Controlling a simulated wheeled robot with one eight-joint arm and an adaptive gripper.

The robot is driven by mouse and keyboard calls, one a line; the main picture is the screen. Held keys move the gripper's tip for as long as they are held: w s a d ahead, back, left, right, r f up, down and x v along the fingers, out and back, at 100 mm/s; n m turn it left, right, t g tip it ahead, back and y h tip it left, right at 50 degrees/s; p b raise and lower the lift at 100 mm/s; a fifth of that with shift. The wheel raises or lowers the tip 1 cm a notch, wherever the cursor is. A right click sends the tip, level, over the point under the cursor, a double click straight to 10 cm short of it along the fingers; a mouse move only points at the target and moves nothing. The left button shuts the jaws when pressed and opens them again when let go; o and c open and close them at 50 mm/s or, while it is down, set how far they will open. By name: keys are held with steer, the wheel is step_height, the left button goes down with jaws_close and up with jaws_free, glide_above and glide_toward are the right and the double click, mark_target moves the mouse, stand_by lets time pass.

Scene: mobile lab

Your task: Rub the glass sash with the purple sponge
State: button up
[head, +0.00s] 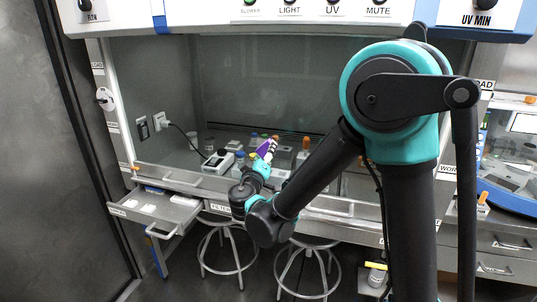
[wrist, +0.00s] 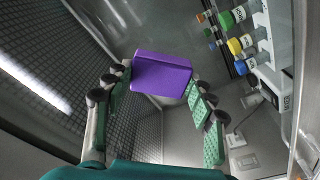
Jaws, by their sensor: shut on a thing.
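The purple sponge (wrist: 162,75) is held between the two fingers of my gripper (wrist: 157,88) in the wrist view. In the head view the sponge (head: 266,149) shows as a small purple patch at the end of my arm, at the cabinet's front opening. My gripper (head: 263,158) is partly hidden there by my wrist. The glass sash (head: 250,85) appears as the large, clear, grey-tinted front of the cabinet. I cannot tell whether the sponge touches the glass.
Several bottles with coloured caps (wrist: 238,45) stand inside the cabinet. An open drawer (head: 160,207) juts out at lower left. Two stools (head: 307,268) stand under the counter.

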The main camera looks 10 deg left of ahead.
mark_target(250, 143)
steer(key=shift+w+a+r, duration=0.1)
steer(key=shift+w+a, duration=0.05)
steer(key=shift+a, duration=1.55)
steer(key=shift+w+a, duration=0.15)
steer(key=shift+a, duration=1.5)
steer(key=shift+r, duration=0.35)
steer(key=shift+s+d, duration=0.15)
steer(key=shift+d, duration=0.8)
steer(key=shift+s+d, duration=0.15)
steer(key=shift+d, duration=0.75)
steer(key=shift+s+d, duration=0.15)
steer(key=shift+d, duration=3.4)
steer(key=shift+a, duration=0.1)
steer(key=shift+a, duration=3.5)
steer(key=shift+w+a, duration=0.25)
steer(key=shift+a, duration=0.65)
steer(key=shift+w+a, duration=0.2)
steer(key=shift+a, duration=0.7)
